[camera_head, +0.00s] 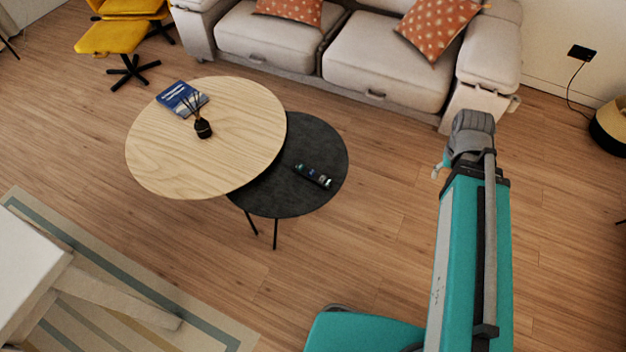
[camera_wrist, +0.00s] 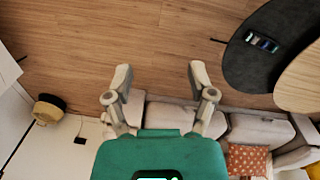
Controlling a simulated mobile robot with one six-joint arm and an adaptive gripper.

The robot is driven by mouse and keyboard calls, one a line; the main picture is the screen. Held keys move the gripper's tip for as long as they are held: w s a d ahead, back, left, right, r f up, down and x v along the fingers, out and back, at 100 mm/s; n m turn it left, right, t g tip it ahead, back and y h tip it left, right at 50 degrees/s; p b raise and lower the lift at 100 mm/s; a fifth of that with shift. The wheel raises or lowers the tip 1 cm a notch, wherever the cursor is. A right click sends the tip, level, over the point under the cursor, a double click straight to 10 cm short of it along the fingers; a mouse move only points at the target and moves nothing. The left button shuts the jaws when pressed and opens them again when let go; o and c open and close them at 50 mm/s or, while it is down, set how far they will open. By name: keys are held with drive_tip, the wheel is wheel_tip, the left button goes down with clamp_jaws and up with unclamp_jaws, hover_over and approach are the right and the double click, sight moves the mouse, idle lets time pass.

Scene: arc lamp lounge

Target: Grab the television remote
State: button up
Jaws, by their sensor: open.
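A small dark oblong thing with pale, blue and green spots lies on the dark round table (camera_head: 270,198); it looks like the television remote (camera_head: 313,176), though it is too small to be certain. The remote also shows near the top right of the wrist view (camera_wrist: 262,42), on the dark table (camera_wrist: 245,72). My gripper (camera_wrist: 160,74) is open and empty, its two fingers wide apart over the floor and sofa side. It is well away from the remote, which lies to the right in that view. In the head view my arm reaches up right of the tables.
A higher pale wooden round table (camera_head: 225,150) overlaps the dark one, bearing a blue book (camera_head: 182,98) and a reed diffuser (camera_head: 203,128). A grey sofa (camera_head: 365,60) stands behind. A white table (camera_head: 30,270) is front left.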

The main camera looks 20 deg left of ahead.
drive_tip(key=w+a+f+n+t+h+b, duration=0.1)
drive_tip(key=w+a+f+n+b, duration=0.3)
drive_tip(key=f+b, duration=0.3)
drive_tip(key=w+a+f+n+t+h+b, duration=0.1)
drive_tip(key=w+a+f+n+h+b, duration=0.1)
drive_tip(key=a+f+n+b, duration=0.5)
drive_tip(key=n+t+b, duration=1.1)
drive_tip(key=n+b, duration=0.9)
drive_tip(key=b, duration=1.6)
approach(312, 176)
drive_tip(key=shift+s+r+y, duration=0.4)
drive_tip(key=shift+s+r, duration=0.75)
drive_tip(key=shift+s, duration=0.05)
drive_tip(key=shift+s+a+n, duration=0.2)
drive_tip(key=shift+a+n, duration=0.25)
drive_tip(key=shift+n, duration=0.05)
drive_tip(key=shift+w, duration=0.1)
drive_tip(key=b+x, duration=0.2)
drive_tip(key=x, duration=0.5)
drive_tip(key=shift+f+b, duration=0.2)
drive_tip(key=shift+b, duration=0.2)
drive_tip(key=shift+w+d+f, duration=0.15)
drive_tip(key=shift+w, duration=0.45)
